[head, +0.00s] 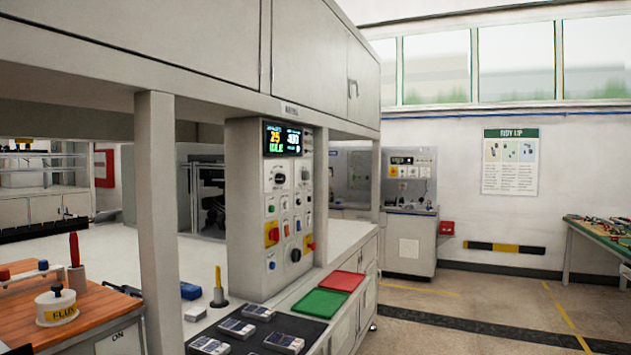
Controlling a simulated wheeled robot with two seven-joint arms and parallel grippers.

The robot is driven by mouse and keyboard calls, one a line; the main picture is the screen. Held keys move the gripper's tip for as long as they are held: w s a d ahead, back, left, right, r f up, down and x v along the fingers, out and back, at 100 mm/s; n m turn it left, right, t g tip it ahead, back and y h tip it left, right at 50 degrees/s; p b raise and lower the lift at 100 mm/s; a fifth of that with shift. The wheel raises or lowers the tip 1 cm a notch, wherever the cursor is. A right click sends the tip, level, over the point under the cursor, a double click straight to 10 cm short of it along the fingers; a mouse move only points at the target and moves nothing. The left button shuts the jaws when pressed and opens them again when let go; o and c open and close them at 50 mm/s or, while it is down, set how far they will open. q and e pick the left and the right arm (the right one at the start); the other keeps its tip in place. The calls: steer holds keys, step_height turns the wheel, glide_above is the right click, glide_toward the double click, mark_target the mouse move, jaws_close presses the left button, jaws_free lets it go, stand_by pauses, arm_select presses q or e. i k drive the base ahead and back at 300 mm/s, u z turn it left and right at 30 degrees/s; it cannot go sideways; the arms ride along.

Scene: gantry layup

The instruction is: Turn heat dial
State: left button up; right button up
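A grey control panel (243,220) stands on the bench under the overhead cabinets. It carries a lit display (283,139) with yellow, green and white characters, seemingly "25" and "IDLE". Below the display is a black round dial (279,178) with markings around it. A second black knob (295,255) sits low on the panel. The labels are too small to read, so I cannot tell which one is the heat dial. Neither of my grippers shows in the head view, and nothing touches the panel.
A grey post (158,220) stands left of the panel. In front lie a dark mat (262,330) with several small devices, a green tray (320,303) and a red tray (341,281). A flux pot (57,307) stands on the wooden board at left.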

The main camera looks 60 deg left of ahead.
mark_target(280, 179)
steer(key=i, duration=1.55)
steer(key=u, duration=2.3)
